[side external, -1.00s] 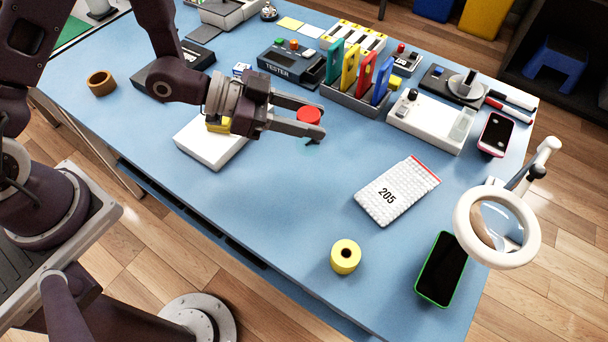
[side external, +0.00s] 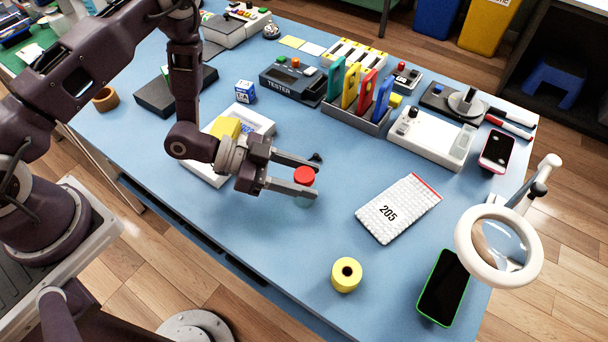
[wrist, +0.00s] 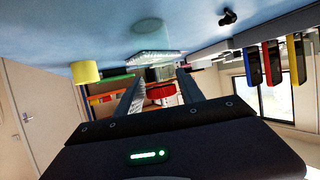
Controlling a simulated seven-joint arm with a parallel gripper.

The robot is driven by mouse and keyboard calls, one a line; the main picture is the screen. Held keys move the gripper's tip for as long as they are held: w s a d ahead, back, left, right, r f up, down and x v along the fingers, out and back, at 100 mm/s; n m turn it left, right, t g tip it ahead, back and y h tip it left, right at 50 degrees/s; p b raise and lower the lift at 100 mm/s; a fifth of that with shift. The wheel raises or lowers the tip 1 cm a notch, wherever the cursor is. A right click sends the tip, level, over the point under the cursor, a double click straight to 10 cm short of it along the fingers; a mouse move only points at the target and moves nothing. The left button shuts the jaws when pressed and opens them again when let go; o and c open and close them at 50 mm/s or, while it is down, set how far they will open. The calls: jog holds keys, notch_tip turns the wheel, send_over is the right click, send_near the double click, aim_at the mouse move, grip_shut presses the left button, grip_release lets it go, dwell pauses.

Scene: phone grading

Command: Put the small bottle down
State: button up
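The small bottle has a red cap (side external: 304,175) and a clear body that barely shows in the side view. My gripper (side external: 314,177) is closed around it, one finger on each side, with the cap standing up between the fingers. In the wrist view the red cap (wrist: 160,91) sits between both fingers, and the see-through body (wrist: 155,56) reaches toward the blue mat (side external: 270,260). The bottle looks upright and low over the mat; I cannot tell whether its base touches.
A small dark object (side external: 316,157) lies just behind the fingertips. A white bubble pouch marked 205 (side external: 398,208) lies to the right, with a yellow roll (side external: 346,275) in front. A white tray (side external: 258,122) is behind my gripper. The mat around the bottle is mostly clear.

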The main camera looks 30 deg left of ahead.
jog(key=shift+o, duration=0.9)
jog(key=shift+a+r, duration=0.15)
jog(key=v, duration=1.2)
